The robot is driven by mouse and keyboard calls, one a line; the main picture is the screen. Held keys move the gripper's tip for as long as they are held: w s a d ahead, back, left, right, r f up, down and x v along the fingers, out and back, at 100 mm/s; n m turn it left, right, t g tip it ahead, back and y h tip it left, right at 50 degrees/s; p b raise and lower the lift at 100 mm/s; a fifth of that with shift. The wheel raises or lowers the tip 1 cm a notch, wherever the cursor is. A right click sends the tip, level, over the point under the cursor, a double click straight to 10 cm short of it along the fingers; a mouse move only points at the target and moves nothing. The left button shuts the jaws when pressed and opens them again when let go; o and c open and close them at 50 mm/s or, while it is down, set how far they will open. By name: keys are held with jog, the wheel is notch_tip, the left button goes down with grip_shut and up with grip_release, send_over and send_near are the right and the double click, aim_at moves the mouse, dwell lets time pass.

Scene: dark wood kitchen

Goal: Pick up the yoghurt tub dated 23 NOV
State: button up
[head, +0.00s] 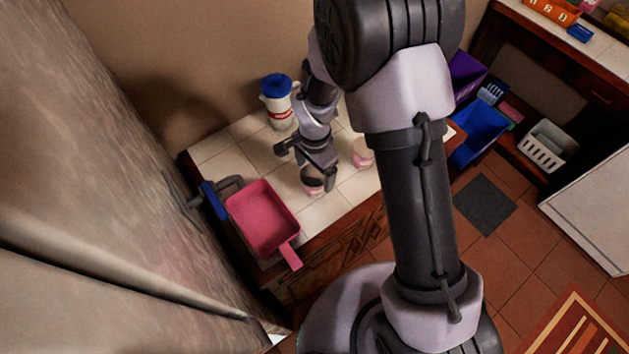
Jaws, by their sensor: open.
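Two small pinkish tubs stand on the white tiled counter (335,205). One tub (313,189) is just below my gripper in the picture, and its upper part looks dark, perhaps shaded. The other tub (362,158) stands to the right, partly hidden by my arm. No date can be read on either tub. My gripper (305,168) points down with its fingers spread, one to the upper left and one at the right edge of the nearer tub. It holds nothing. I cannot tell whether a finger touches that tub.
A white container with a blue lid (278,103) stands behind my gripper. A pink dustpan-like tray (263,218) lies at the counter's left front, beside a blue and grey object (216,196). Blue (480,132) and white (546,146) bins stand right.

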notch_tip(320, 180, down, 2)
jog(key=shift+w+a+f, duration=0.1)
jog(key=shift+w+f, duration=0.05)
jog(key=shift+f, duration=0.1)
jog(key=shift+r, duration=0.1)
jog(key=c, duration=1.5)
